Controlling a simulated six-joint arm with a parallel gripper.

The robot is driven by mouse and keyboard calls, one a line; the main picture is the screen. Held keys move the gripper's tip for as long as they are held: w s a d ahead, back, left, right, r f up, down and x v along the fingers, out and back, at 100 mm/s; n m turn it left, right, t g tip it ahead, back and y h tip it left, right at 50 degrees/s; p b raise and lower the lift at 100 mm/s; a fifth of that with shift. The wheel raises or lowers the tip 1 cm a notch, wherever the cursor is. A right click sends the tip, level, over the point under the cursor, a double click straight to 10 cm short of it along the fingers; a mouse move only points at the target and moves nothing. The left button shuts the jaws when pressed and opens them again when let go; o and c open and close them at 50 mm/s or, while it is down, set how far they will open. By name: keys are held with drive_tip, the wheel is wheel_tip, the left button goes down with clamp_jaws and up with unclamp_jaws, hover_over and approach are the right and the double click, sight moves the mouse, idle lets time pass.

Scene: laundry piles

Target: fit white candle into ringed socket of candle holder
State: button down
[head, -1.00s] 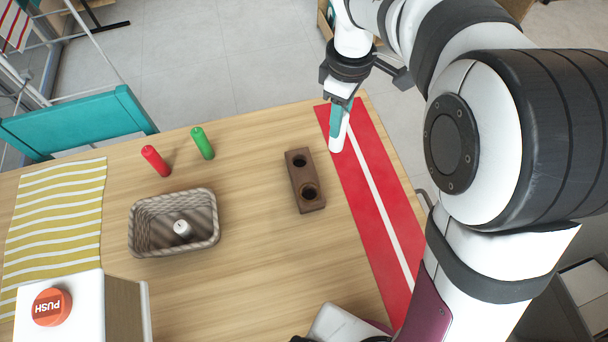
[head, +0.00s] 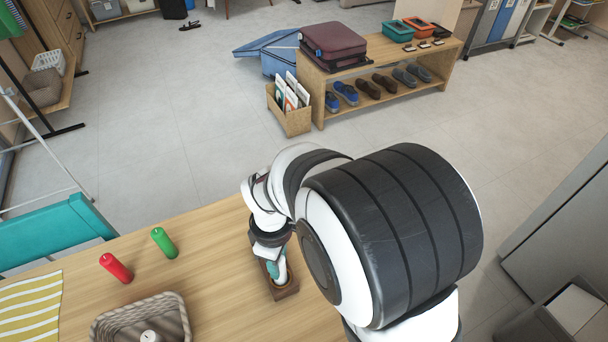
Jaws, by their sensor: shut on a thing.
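The brown wooden candle holder (head: 288,293) stands on the table, partly covered by my arm and gripper. My gripper (head: 275,270) is shut on a white candle (head: 282,268) and is right over the holder. The candle points down with its lower end at the holder's near socket, where a golden ring (head: 281,288) shows. I cannot tell whether the candle's end is inside that socket or just above it. The far socket is hidden behind my gripper.
A wicker basket (head: 105,328) holds another white candle (head: 150,336).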

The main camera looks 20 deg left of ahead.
drive_tip(key=shift+f, duration=0.25)
drive_tip(key=shift+f, duration=0.1)
drive_tip(key=c, duration=0.6)
unclamp_jaws()
wheel_tip(320, 180, up, 12)
drive_tip(key=s+d+m+y, duration=0.1)
drive_tip(key=s+d+m, duration=0.5)
drive_tip(key=d+m, duration=0.5)
drive_tip(key=s+d+r+m, duration=0.1)
drive_tip(key=s+d+m, duration=0.5)
drive_tip(key=d+m, duration=0.5)
drive_tip(key=shift+s+r+m+y, duration=0.3)
drive_tip(key=shift+m+y, duration=0.1)
drive_tip(key=shift+m, duration=0.4)
